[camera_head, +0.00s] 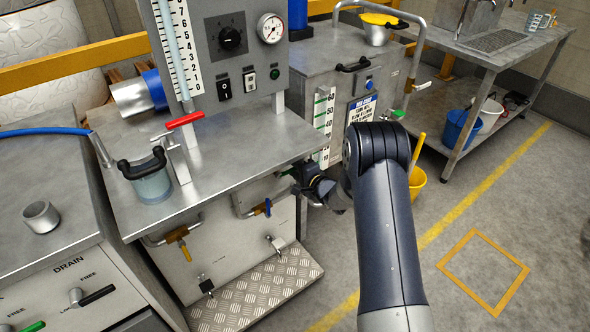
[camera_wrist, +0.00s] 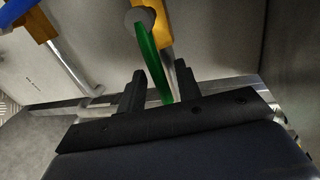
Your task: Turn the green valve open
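The green valve's lever (camera_wrist: 151,58) is long and green, hanging from a grey round hub (camera_wrist: 138,16) on a brass-coloured body (camera_wrist: 160,14) in the wrist view. My gripper (camera_wrist: 159,82) is open, with one dark finger on each side of the lever's lower part. The valve is mostly hidden there.
A blue-handled valve (camera_head: 267,207) is left of my gripper, and its blue handle (camera_wrist: 14,12) shows at the wrist view's upper left. The bench top (camera_head: 245,145) overhangs this area. A tread-plate step (camera_head: 258,290) lies below. A grey cabinet (camera_head: 335,60) stands behind.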

